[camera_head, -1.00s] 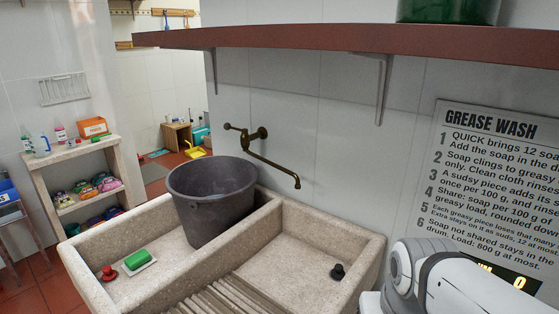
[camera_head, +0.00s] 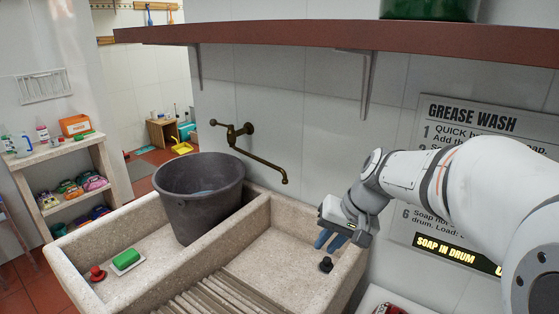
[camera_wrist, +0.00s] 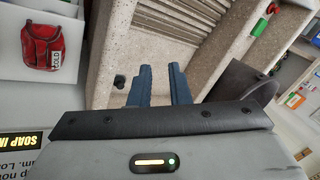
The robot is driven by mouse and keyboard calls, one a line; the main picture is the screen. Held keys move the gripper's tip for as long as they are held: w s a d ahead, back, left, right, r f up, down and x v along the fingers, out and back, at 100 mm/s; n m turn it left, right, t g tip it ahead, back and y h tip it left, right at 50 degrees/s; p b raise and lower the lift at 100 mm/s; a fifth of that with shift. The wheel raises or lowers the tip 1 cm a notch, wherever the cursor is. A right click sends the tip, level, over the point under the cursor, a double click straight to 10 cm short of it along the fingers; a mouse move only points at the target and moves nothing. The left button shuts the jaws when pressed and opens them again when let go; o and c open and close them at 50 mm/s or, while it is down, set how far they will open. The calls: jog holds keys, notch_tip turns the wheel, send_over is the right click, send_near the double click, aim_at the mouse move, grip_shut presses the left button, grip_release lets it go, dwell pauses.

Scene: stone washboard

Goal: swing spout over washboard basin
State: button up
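The brass spout (camera_head: 262,161) sticks out from a wall tap (camera_head: 240,130) and slants right and down, its tip near the back rim of the right basin. The stone washboard basin (camera_head: 290,250) has a ridged slab (camera_head: 225,297) at its front and a black plug (camera_head: 326,265) at its right; the plug also shows in the wrist view (camera_wrist: 119,82). My gripper (camera_head: 330,241) is above this basin's right side, right of and lower than the spout, not touching it. In the wrist view its blue fingers (camera_wrist: 160,80) are slightly apart with nothing between them. The spout is not identifiable there.
Green soap (camera_head: 126,259) and a red plug (camera_head: 97,273) sit at the front left. A brown shelf (camera_head: 330,38) overhangs the tap. A sign (camera_head: 470,118) hangs on the right wall.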

jog(key=w+a+y, duration=0.1)
jog(key=w, duration=0.3)
jog(key=w+a+r+y, duration=0.1)
jog(key=w, duration=0.3)
jog(key=w+a+y, duration=0.1)
jog(key=w, duration=0.3)
jog(key=shift+w+r+m+t, duration=0.2)
jog(key=shift+r+m+t, duration=0.1)
jog(key=shift+m, duration=0.1)
grip_shut()
jog(key=w+d+f+m+t+y+p, duration=0.2)
jog(key=w+t+y, duration=0.5)
jog(key=w, duration=2.1)
jog(key=w+a+f+g+p, duration=0.1)
jog(key=a+p, duration=0.3)
jog(key=a, duration=0.8)
jog(key=shift+w+f+y+p, duration=0.3)
jog(key=shift+w+f, duration=0.05)
jog(key=shift+f, duration=0.1)
